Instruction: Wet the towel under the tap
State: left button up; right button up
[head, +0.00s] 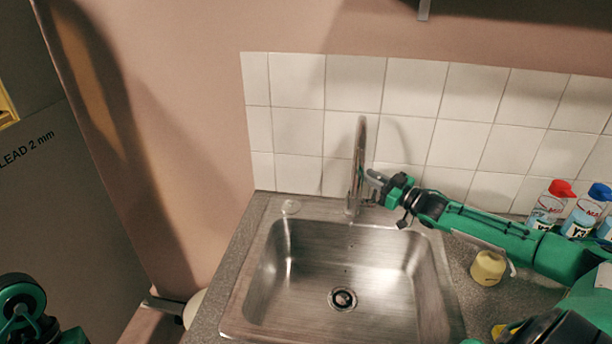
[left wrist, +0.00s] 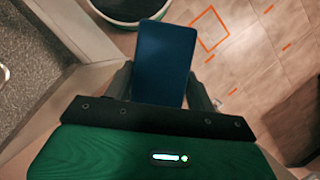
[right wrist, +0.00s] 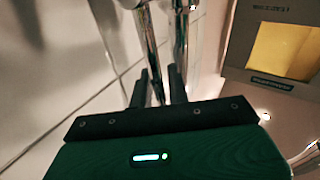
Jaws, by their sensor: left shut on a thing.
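The tap (head: 359,165) is a chrome spout standing at the back edge of the steel sink (head: 262,290). My right gripper (head: 380,182) is at the tap's right side, by its lever. In the right wrist view its fingers (right wrist: 160,88) are a little apart, with the chrome tap (right wrist: 146,40) showing between and beyond them; whether they grip the lever is unclear. My left gripper (left wrist: 160,90) is shut on a flat blue rectangular piece, the towel (left wrist: 165,60), held over the floor left of the counter. The towel is hidden in the head view. No stream of water shows.
The sink bowl is empty, with a round drain (head: 342,298). A yellow-lidded jar (head: 488,267) stands on the right counter under my right arm. Bottles with red (head: 552,203) and blue (head: 590,207) caps stand behind. A tiled wall (head: 300,85) closes the back.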

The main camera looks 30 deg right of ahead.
pick_arm(q)
jog(key=shift+r, duration=0.1)
